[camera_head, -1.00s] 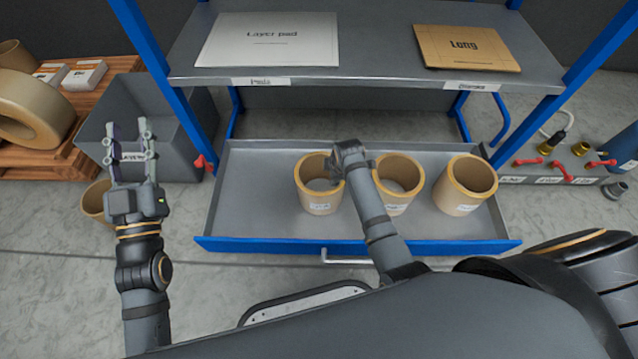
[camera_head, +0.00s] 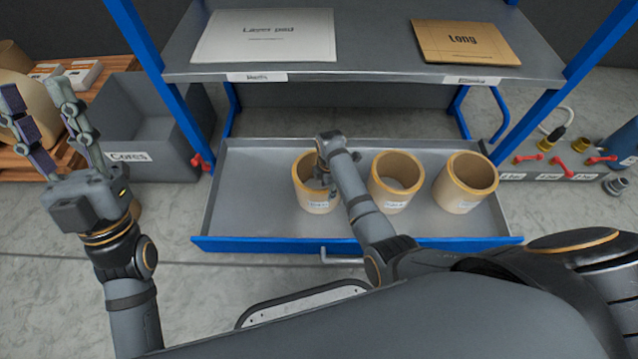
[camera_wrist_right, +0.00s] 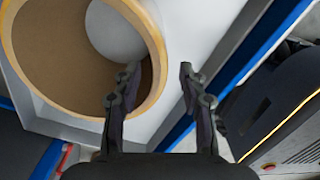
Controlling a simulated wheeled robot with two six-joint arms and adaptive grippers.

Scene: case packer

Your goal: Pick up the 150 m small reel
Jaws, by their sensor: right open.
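Three tan, open-topped reels stand in the pulled-out drawer: a left one (camera_head: 309,198), a middle one (camera_head: 388,205) and a right one (camera_head: 458,198). Their small labels are too blurred to read, so I cannot tell which is the 150 m one. My right gripper (camera_head: 323,170) is at the right side of the left reel's rim. In the right wrist view the gripper (camera_wrist_right: 158,75) is open, with one finger over the reel's hollow (camera_wrist_right: 70,50) and the other outside its wall. Contact cannot be told. My left gripper (camera_head: 38,98) is open and empty, raised at the far left.
The grey drawer has a blue front (camera_head: 270,244). A shelf above holds a white layer pad (camera_head: 264,45) and a brown "Long" board (camera_head: 464,46). A grey "Cores" bin (camera_head: 150,110) stands left, and red-handled valves (camera_head: 561,168) lie right. The drawer's left end is clear.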

